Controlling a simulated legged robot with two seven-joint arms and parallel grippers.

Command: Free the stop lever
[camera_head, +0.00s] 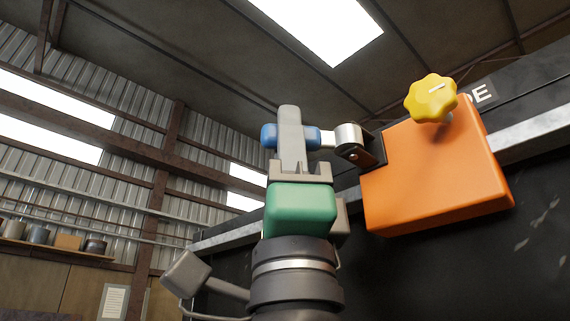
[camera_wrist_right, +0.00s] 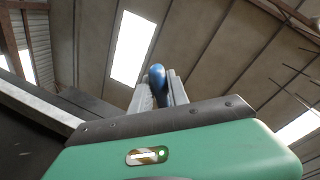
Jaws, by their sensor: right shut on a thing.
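The stop lever is a short metal arm with a blue handle (camera_head: 313,138). It runs from a silver pivot (camera_head: 349,138) on a dark bracket at the left side of an orange box (camera_head: 435,180). A yellow lobed knob (camera_head: 432,98) with a white mark stands on the box's front, near the top. My right gripper (camera_head: 291,135), with a green body, is shut on the blue handle, which shows on both sides of its fingers. In the right wrist view the blue handle's rounded end (camera_wrist_right: 157,76) sits between the two grey fingers. My left gripper is not in view.
The orange box is fixed to a large dark panel (camera_head: 420,260) with a light metal rail (camera_head: 545,132). Part of a white-lettered label (camera_head: 483,94) shows behind the knob. A shelf (camera_head: 60,250) with tins is far left. Open air lies left of the handle.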

